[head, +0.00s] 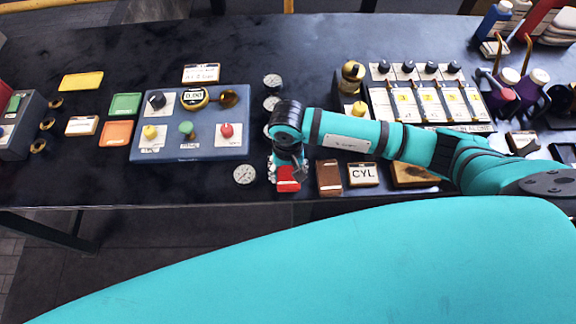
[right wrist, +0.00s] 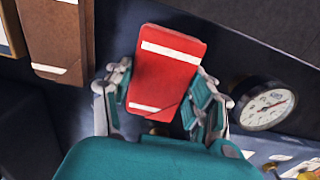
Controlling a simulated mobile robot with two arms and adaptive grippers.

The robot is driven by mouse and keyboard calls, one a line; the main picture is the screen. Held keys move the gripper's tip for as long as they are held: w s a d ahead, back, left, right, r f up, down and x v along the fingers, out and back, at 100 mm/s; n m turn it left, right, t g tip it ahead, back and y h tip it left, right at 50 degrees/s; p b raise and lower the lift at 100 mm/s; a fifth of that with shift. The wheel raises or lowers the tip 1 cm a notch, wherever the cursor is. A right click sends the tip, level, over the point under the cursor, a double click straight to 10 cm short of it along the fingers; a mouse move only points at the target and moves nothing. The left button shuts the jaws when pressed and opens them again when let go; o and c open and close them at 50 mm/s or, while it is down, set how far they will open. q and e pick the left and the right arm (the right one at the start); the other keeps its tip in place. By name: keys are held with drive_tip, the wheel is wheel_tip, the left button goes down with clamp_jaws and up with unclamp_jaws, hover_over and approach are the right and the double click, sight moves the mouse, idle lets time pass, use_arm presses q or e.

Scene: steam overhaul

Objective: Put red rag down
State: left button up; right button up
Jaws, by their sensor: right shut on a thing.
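The red rag (right wrist: 167,72) is a flat red folded piece with two white stripes. In the right wrist view it stands between the fingers of my right gripper (right wrist: 165,100), which is shut on it. In the head view the rag (head: 288,180) shows below my right gripper (head: 288,168), near the table's front edge. I cannot tell whether the rag touches the table (head: 90,180). My left gripper is not in view.
A gauge (head: 244,174) lies left of the rag. A brown folded piece (head: 329,178) and a CYL plate (head: 363,174) lie to its right. A blue control panel (head: 190,150) stands further left. Bare tabletop shows at the front left.

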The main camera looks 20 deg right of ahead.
sight(288, 170)
drive_tip(key=shift+f, duration=0.25)
drive_tip(key=o, duration=1.2)
drive_tip(key=shift+o, duration=0.2)
drive_tip(key=shift+r, duration=0.2)
drive_tip(key=shift+w+r+b, duration=0.1)
drive_tip(key=shift+r+b, duration=0.2)
drive_tip(key=shift+b, duration=0.05)
wheel_tip(288, 170, up, 11)
drive_tip(key=b, duration=0.3)
drive_tip(key=shift+r, duration=0.15)
